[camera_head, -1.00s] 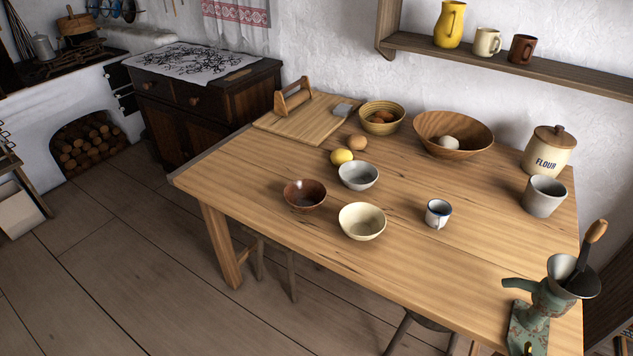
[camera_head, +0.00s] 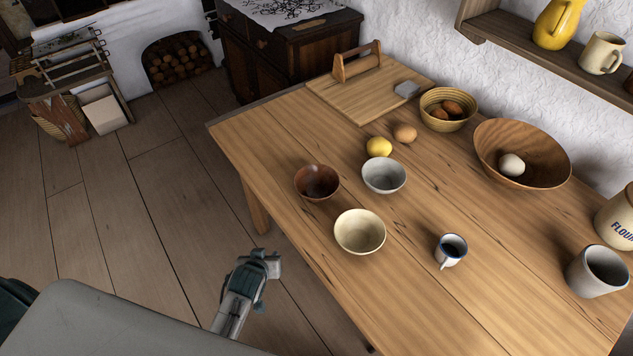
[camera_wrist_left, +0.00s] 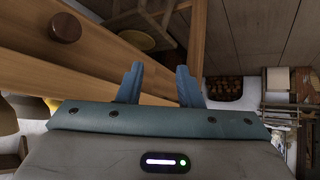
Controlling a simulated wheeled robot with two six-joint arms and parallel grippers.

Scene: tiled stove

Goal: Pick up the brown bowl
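The brown bowl (camera_head: 317,181) stands upright and empty near the table's left edge. A cream bowl (camera_head: 360,231) stands nearer to me, and a grey-white bowl (camera_head: 384,175) stands to its right. My left gripper (camera_head: 265,258) is outside the table edge, in front of and left of the brown bowl, apart from it. In the left wrist view its two fingers (camera_wrist_left: 160,80) are spread with nothing between them. A dark brown round thing (camera_wrist_left: 65,27) on the wood there looks like the brown bowl. My right gripper is not in view.
The table (camera_head: 290,135) also holds a lemon (camera_head: 379,146), an egg (camera_head: 404,132), a mug (camera_head: 450,250), a large wooden bowl (camera_head: 545,150) and a cutting board (camera_head: 355,95). Floor (camera_head: 130,220) is open left of the table. A stool (camera_wrist_left: 150,30) shows in the wrist view.

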